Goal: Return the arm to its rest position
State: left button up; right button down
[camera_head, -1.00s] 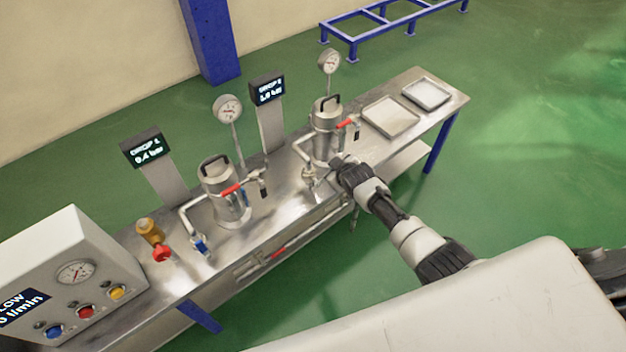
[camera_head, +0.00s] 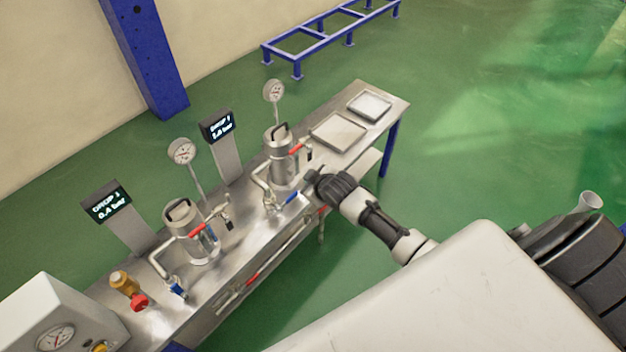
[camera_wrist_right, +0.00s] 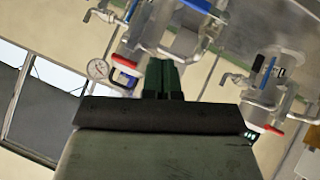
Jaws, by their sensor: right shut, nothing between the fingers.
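My right arm comes in from the lower right of the head view. Its gripper (camera_head: 312,178) is near the bench's front edge, to the right of and in front of the farther steel pot (camera_head: 280,162). In the right wrist view its dark green fingers (camera_wrist_right: 162,76) are together with nothing between them. A blue lever (camera_head: 293,197) on the pipe below that pot shows just left of the gripper and seems apart from it. My left gripper is in neither view.
The steel bench (camera_head: 262,240) carries a nearer pot (camera_head: 188,232), gauges, displays, a brass valve (camera_head: 124,283), a control box (camera_head: 40,310) and two trays, one of them the nearer tray (camera_head: 338,132). Green floor right of the bench is open. A blue frame (camera_head: 330,32) stands behind.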

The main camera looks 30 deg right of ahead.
jog(key=shift+s+r, duration=0.15)
dwell(0.4)
jog(key=s+f+m+g, duration=0.1)
jog(key=s+f+g, duration=0.1)
jog(key=s+f, duration=0.45)
jog(key=s+f+g, duration=0.1)
jog(key=s+f, duration=0.3)
jog(key=f, duration=0.5)
jog(key=s+a+f+g, duration=0.1)
jog(key=s+f, duration=0.5)
jog(key=s, duration=0.6)
jog(key=s+a+f+m+g, duration=0.1)
jog(key=s+f, duration=0.5)
jog(key=s, duration=0.6)
jog(key=s+a+f+m+g, duration=0.1)
jog(key=s+a+f+g, duration=0.2)
jog(key=s, duration=0.9)
notch_tip(320, 180, down, 3)
jog(key=shift+s+g, duration=0.25)
jog(key=shift+g, duration=0.15)
